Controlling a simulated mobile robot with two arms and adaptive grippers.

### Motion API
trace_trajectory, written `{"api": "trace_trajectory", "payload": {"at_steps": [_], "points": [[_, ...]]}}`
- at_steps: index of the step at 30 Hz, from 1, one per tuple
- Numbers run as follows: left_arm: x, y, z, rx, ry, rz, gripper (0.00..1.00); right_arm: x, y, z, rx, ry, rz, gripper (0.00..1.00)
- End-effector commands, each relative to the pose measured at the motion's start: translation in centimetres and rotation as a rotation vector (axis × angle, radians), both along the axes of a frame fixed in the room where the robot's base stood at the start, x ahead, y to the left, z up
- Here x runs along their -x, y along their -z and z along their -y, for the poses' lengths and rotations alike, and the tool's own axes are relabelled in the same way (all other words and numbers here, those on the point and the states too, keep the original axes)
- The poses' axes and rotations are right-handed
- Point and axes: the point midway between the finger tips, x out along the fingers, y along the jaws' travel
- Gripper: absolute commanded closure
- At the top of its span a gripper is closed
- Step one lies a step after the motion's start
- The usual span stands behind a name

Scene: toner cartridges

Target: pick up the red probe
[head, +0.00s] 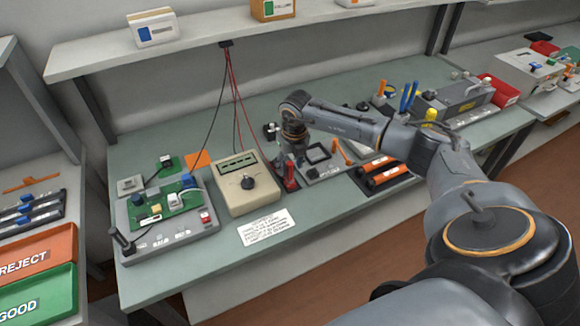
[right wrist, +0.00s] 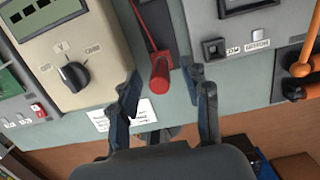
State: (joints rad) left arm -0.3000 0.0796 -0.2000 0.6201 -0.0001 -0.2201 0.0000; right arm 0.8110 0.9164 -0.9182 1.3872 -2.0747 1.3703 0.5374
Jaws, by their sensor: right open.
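The red probe (right wrist: 159,75) shows in the right wrist view with its round end toward the camera, between the two fingers in the picture. A thin red cable runs up from it, and a darker red piece lies just behind it. In the head view the red probe (head: 290,181) is beside the beige meter and partly hidden by my right gripper. My right gripper (head: 291,154) points down over it. In the right wrist view the right gripper (right wrist: 165,84) is open, with a finger on either side of the probe; contact is not visible. My left gripper is not in view.
A beige meter (head: 247,187) with a black dial stands close left of the probe. A grey fixture (head: 322,160) and orange-and-black cartridges (head: 383,173) are on the right. A circuit board unit (head: 165,207) is further left. Cables (head: 235,105) hang from the shelf above.

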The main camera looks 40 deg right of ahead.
Motion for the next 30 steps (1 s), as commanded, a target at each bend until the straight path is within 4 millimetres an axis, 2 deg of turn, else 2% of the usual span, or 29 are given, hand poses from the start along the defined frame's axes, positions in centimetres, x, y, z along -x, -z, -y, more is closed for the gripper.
{"api": "trace_trajectory", "payload": {"at_steps": [3, 10, 23, 26, 30], "points": [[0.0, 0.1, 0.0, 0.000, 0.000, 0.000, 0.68, 0.0, 0.0, 0.0, 0.000, -0.001, 0.000, 0.53], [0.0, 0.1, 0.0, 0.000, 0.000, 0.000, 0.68, 0.0, 0.0, 0.0, -0.001, -0.001, 0.000, 1.00], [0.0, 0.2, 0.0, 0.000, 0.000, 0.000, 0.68, -0.1, -0.5, 0.0, 0.000, -0.001, 0.002, 1.00], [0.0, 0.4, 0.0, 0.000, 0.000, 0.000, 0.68, -0.1, -1.3, 0.0, -0.001, -0.001, 0.002, 1.00], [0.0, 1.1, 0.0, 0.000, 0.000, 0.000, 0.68, 0.0, -3.3, 0.0, 0.002, -0.003, 0.004, 1.00]]}}
